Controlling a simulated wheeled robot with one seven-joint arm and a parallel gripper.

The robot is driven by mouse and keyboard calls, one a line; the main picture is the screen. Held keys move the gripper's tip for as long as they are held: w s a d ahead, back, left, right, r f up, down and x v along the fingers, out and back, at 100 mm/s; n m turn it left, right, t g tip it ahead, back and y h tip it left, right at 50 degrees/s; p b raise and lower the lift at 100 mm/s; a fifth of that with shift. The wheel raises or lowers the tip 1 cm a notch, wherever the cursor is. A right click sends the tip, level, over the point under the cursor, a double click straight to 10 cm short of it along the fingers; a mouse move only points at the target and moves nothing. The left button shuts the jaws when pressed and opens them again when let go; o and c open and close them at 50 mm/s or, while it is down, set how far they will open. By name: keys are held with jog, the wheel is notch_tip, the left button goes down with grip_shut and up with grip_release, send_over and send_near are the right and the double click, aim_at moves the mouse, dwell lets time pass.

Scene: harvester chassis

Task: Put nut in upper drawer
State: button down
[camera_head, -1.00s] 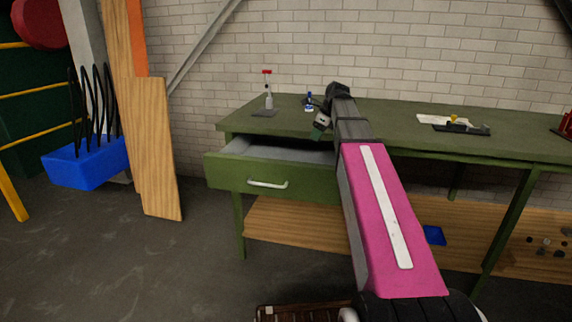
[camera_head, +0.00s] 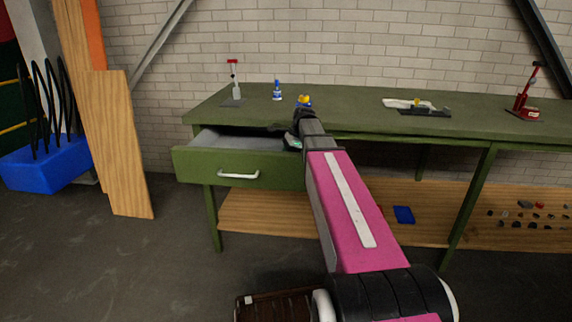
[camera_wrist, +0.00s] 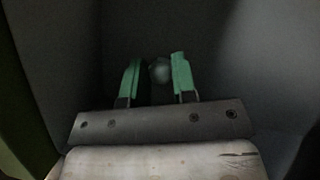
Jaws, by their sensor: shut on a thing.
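The upper drawer (camera_head: 200,165) of the green workbench is pulled open. Its front is green with a white handle, and its inside is grey. My gripper (camera_head: 292,143) is at the right end of the drawer opening, low against the bench edge, partly hidden by my arm. In the wrist view, my gripper (camera_wrist: 157,72) has green fingers around a small round grey nut (camera_wrist: 160,71). Dark grey drawer walls surround the fingers there. The wrist view is dim, and whether the nut touches the drawer floor cannot be told. The head view does not show the nut.
On the workbench top (camera_head: 350,115) stand a red-topped dispenser (camera_head: 236,85), a blue-and-white bottle (camera_head: 277,91), a black tray (camera_head: 425,111) and a red tool (camera_head: 524,103). A wooden shelf (camera_head: 270,215) lies below. Wooden boards (camera_head: 120,150) lean at left.

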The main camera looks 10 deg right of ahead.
jog(key=shift+f, duration=1.8)
jog(key=shift+f, duration=0.1)
jog(key=c, duration=0.9)
grip_release()
jog(key=v, duration=1.2)
